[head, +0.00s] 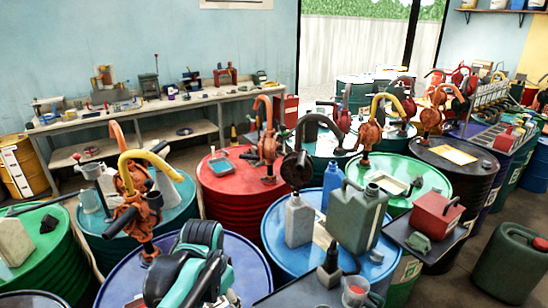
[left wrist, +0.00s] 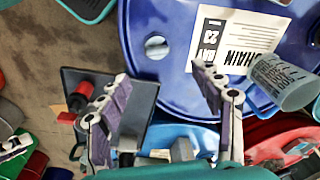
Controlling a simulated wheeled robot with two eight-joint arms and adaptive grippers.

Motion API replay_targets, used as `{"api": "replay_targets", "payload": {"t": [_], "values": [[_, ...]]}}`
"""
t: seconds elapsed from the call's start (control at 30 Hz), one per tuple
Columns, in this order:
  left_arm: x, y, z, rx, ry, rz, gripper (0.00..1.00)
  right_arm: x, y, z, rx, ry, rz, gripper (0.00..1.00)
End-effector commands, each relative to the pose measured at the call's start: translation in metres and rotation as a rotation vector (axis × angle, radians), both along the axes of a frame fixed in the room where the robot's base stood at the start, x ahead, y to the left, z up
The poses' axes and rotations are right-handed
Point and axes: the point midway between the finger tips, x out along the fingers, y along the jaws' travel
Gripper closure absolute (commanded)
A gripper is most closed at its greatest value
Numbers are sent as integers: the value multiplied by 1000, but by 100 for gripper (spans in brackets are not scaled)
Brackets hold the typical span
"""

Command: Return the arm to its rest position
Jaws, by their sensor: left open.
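My left arm (head: 195,265), teal and black, is in the lower middle of the head view, over a dark blue drum (head: 250,262). Its fingertips cannot be made out there. In the left wrist view my left gripper (left wrist: 165,95) has its two fingers spread wide with nothing between them. Below them are the blue drum's top (left wrist: 160,75), with a white printed label (left wrist: 238,38), and the edge of a dark tray (left wrist: 140,100). My right gripper is in neither view.
Close to the arm stands an orange hand pump (head: 135,205) with a yellow hose. A grey bottle (head: 299,222) and a green jerrycan (head: 355,218) stand on a blue drum to the right. A grey beaker (left wrist: 285,82) is right of the fingers. A workbench (head: 150,107) lines the wall.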

Motion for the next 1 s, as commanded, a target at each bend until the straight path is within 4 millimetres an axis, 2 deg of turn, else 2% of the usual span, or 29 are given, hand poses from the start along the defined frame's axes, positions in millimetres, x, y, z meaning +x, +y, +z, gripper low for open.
{"api": "replay_targets", "payload": {"t": [0.03,0.2,0.4,0.6,1.0], "values": [[-14,6,1,-9,-46,51,34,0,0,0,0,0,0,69],[-49,22,0,-65,-236,247,34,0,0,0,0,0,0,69],[-75,34,-11,-138,-411,420,34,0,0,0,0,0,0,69],[-84,38,-17,-176,-485,491,34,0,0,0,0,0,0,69],[-84,38,-18,-177,-488,494,34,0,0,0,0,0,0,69]]}}
